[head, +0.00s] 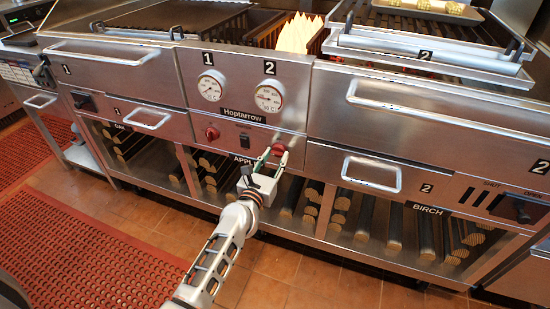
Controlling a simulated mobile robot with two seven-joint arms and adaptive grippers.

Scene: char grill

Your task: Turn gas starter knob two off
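The starter knob two (279,149) is a small red knob on the steel front panel, below the gauge marked 2 (269,97). My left gripper (275,158) reaches up to it from below, with its two green-tipped fingers apart. The fingertips are at the knob, one on each side of it in the picture; whether they touch it I cannot tell. The knob's turn angle is too small to read. A second red knob (212,133) sits to the left, below the gauge marked 1 (211,86). My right gripper is out of view.
A black switch (244,140) sits between the red knobs. Drawer handles (371,174) stick out at right and at left (149,117). Logs (337,215) fill the shelf below. The tiled floor (320,286) in front is clear, with red mats (75,250) at left.

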